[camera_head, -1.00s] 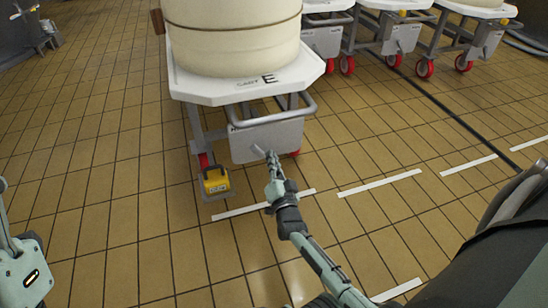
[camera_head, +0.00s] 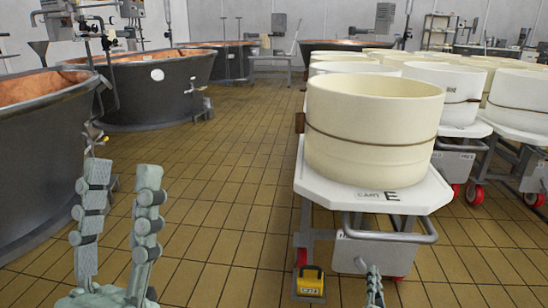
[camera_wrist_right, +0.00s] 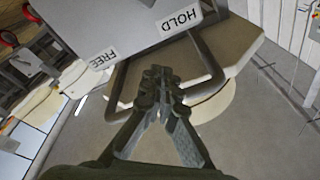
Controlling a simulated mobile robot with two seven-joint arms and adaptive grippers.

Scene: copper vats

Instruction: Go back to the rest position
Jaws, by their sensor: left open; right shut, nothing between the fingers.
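My left gripper (camera_head: 123,176) stands upright at the lower left of the head view. Its two fingers are apart with nothing between them. My right gripper (camera_head: 373,271) shows only as a small tip at the bottom edge of the head view, in front of the cart marked E (camera_head: 425,195). In the right wrist view my right gripper (camera_wrist_right: 161,72) is shut and empty. There its fingers overlap the view of a bent handle bar (camera_wrist_right: 205,62) and a grey panel with HOLD and FREE labels (camera_wrist_right: 140,25). I cannot tell whether they touch.
A cream tub (camera_head: 370,125) stands on the cart. A yellow block (camera_head: 310,281) sits low at the cart's front left. More tubs (camera_head: 452,90) on red-wheeled carts stand to the right. Copper-lined vats (camera_head: 150,90) line the left. The tiled floor between (camera_head: 230,170) is clear.

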